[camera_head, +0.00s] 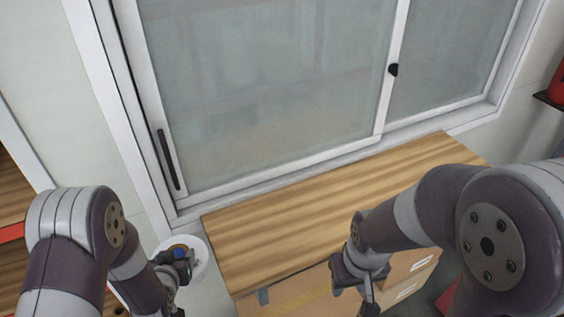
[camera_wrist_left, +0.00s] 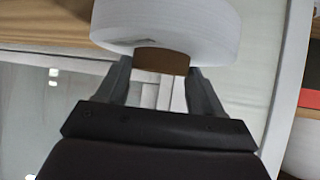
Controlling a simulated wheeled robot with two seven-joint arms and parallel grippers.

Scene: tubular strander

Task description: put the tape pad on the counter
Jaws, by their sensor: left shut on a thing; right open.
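The tape pad, a thick white roll with a brown core, is in my left gripper (camera_head: 180,264). In the head view the tape pad (camera_head: 201,256) shows behind the fingers, just left of the counter's near left corner. In the left wrist view the tape pad (camera_wrist_left: 165,20) fills the top, its lower edge between the two fingers (camera_wrist_left: 158,75). The counter (camera_head: 310,215) is a striped wooden top below the window. My right gripper (camera_head: 365,290) is open, over the counter's front right side; its fingertips are partly cut off by the frame.
A sliding window (camera_head: 270,90) with a white frame rises behind the counter. Cardboard boxes (camera_head: 408,270) stand below the counter's front at the right. A wooden shelf (camera_head: 12,195) with a red edge is at the far left. The visible counter top is bare.

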